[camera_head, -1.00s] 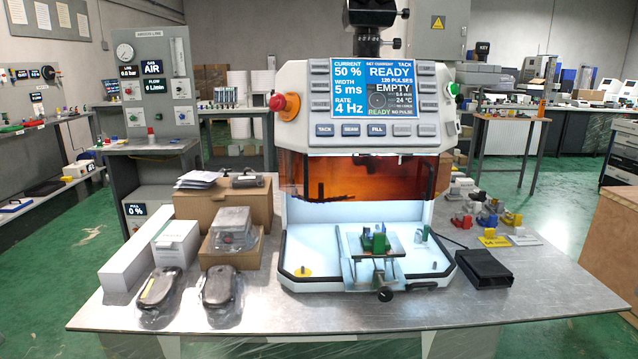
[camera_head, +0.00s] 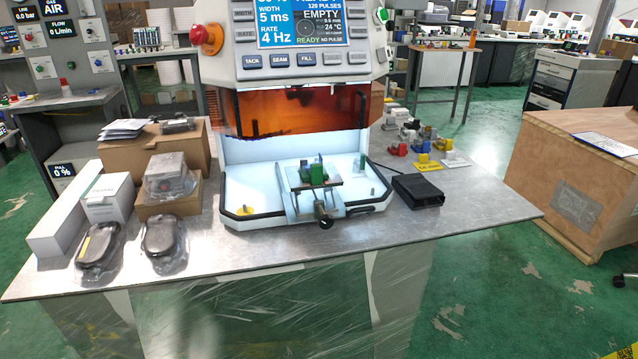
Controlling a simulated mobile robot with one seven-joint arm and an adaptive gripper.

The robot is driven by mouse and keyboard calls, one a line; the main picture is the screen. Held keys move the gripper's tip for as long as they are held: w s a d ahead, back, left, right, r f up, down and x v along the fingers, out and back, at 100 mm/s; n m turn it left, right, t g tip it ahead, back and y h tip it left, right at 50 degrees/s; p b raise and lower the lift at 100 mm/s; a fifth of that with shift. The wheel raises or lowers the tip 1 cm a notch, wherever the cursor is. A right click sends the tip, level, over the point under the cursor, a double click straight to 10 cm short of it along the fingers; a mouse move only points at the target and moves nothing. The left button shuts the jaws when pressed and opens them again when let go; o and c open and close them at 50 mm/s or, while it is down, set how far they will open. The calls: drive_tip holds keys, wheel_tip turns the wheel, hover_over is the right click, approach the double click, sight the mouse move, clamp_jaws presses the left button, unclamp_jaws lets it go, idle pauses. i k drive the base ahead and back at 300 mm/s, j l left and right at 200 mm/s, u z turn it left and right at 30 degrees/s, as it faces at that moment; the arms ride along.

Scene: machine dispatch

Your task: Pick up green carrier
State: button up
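A green carrier (camera_head: 314,175) sits on the small metal vise stage (camera_head: 327,196) inside the open front of the white machine. It is small at this distance, and its fine shape is hard to tell. Another small green piece (camera_head: 363,163) stands to its right, near the chamber's right side. My gripper is not in view.
The machine (camera_head: 300,70) has an amber shield (camera_head: 290,110) above the chamber. A black box (camera_head: 417,190) lies to the right, with colored parts behind it. Cardboard boxes (camera_head: 168,150) and wrapped devices (camera_head: 164,243) stand left. The table's front strip (camera_head: 330,245) is clear.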

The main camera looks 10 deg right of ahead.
sight(314, 173)
drive_tip(key=i+l+z, duration=0.1)
drive_tip(key=l+z, duration=0.4)
drive_tip(key=i+l+z, duration=0.1)
drive_tip(key=l+z, duration=0.15)
drive_tip(key=z, duration=0.25)
